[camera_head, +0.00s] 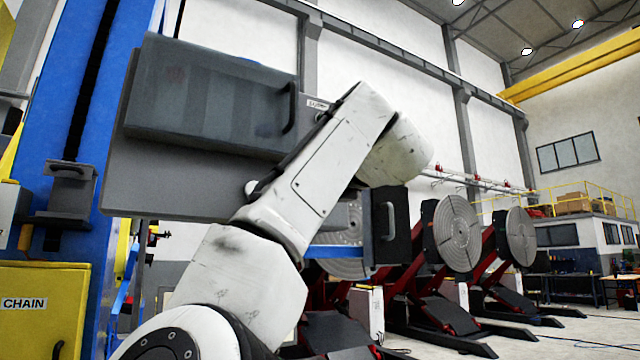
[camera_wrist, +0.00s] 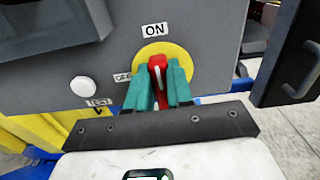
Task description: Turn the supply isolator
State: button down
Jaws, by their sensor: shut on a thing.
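The supply isolator's red handle (camera_wrist: 157,68) stands on a round yellow plate (camera_wrist: 176,50) on a grey panel in the wrist view. A white mark on the handle points up, roughly toward the ON label (camera_wrist: 155,30). The OFF label (camera_wrist: 122,77) lies to the left of the plate, partly covered by a finger. My gripper (camera_wrist: 160,76) has a teal finger on each side of the handle and is shut on it. In the head view my white arm reaches up in front of the grey cabinet; the isolator and gripper are hidden there.
A white round knob (camera_wrist: 83,86) sits left of the isolator. A dark box with a handle (camera_head: 210,98) juts from the grey panel (camera_head: 150,190). A dark door with a grip (camera_head: 392,225) stands right of my arm. Disc-faced positioners (camera_head: 457,233) stand farther right.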

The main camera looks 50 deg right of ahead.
jog(key=shift+n, duration=0.3)
jog(key=n, duration=0.5)
jog(key=a+f+n+p, duration=0.1)
jog(key=n, duration=1.1)
jog(key=shift+w+a+f+p, duration=0.3)
jog(key=shift+a+f+p, duration=0.05)
jog(key=shift+a, duration=0.05)
jog(key=c, duration=1)
grip_release()
jog(key=shift+w+f, duration=0.1)
jog(key=shift+d, duration=0.1)
jog(key=b+v, duration=0.3)
jog(key=v, duration=0.8)
